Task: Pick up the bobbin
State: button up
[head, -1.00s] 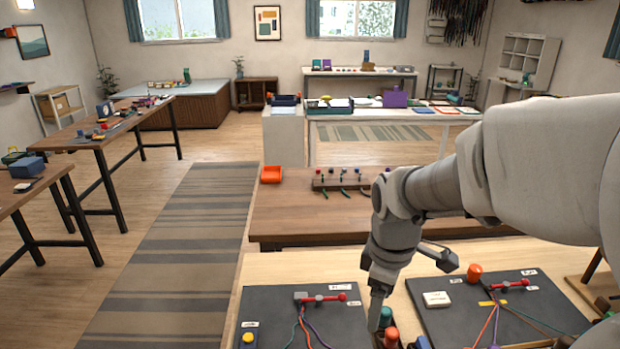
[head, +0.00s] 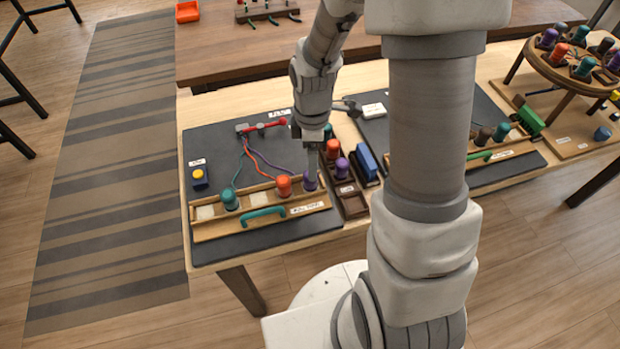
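My gripper (head: 311,172) points down at the right end of a wooden rack (head: 215,232) on the left dark board. Its tip is at the purple bobbin (head: 310,183) there; I cannot tell whether the fingers are around it or just above it. An orange bobbin (head: 283,187) and a teal bobbin (head: 230,199) stand upright in the same rack. Cords run from the red-ended clamp (head: 262,127) to this row. A dark holder (head: 352,204) just right has another orange bobbin (head: 333,148) and purple bobbin (head: 342,168); a teal one is partly hidden behind my gripper.
A teal handle (head: 263,217) fronts the rack. A yellow button box (head: 199,176) sits at left, a blue block (head: 366,160) right of the holder. My arm hides much of the right board (head: 490,110). A round stand (head: 545,66) with several bobbins is at far right.

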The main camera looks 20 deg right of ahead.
jog(key=shift+s+a+f, duration=0.1)
jog(key=shift+a+f, duration=0.05)
jog(key=shift+f, duration=2.8)
jog(key=shift+c, duration=0.2)
grip_shut()
